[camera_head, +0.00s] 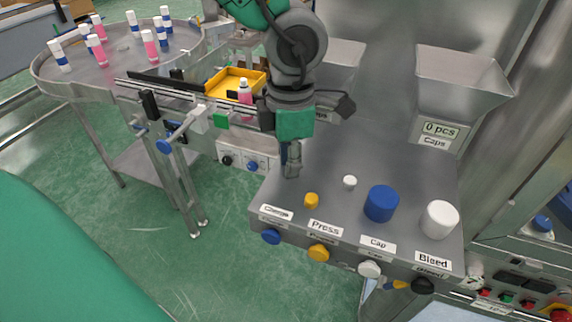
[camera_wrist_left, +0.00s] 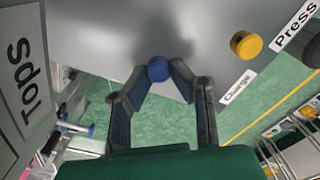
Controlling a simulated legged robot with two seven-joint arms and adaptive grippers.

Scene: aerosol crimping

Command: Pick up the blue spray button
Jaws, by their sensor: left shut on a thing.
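The blue spray button (camera_wrist_left: 158,70) is a small round blue piece, seen between the fingertips of my left gripper (camera_wrist_left: 159,72) in the left wrist view. The fingers touch it from both sides. In the head view my left gripper (camera_head: 291,170) points down at the left end of the grey metal panel (camera_head: 340,212), behind the Charge label. The fingers hide the blue button there. I cannot tell whether it is clear of the panel. My right gripper is not in view.
On the panel stand a small yellow piece (camera_head: 311,200), a small white piece (camera_head: 350,182), a large blue cylinder (camera_head: 381,204) and a white cylinder (camera_head: 440,220). Steel hoppers (camera_head: 460,80) rise behind. A round table (camera_head: 105,72) with several bottles and a yellow tray (camera_head: 222,86) lie left.

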